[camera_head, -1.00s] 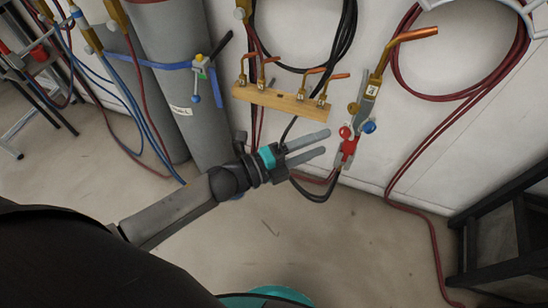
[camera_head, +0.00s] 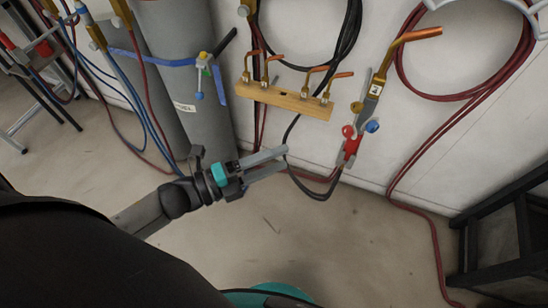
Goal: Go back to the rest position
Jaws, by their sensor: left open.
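My left gripper (camera_head: 284,162) is open and empty, with two grey fingers pointing right. It is in front of the wall, below the wooden tip rack (camera_head: 284,99) and left of the torch (camera_head: 369,102). It appears apart from both, though its depth is hard to judge. The torch has a copper tip, a red knob and a blue knob and is up against the wall. The rack carries several copper nozzles. My right gripper is not in view.
Grey gas cylinders (camera_head: 186,85) with a blue strap stand at the left. Red hoses (camera_head: 470,90) and a black cable (camera_head: 345,40) hang on the wall. A dark metal frame (camera_head: 500,235) stands at the right. The floor (camera_head: 345,245) in the middle is clear.

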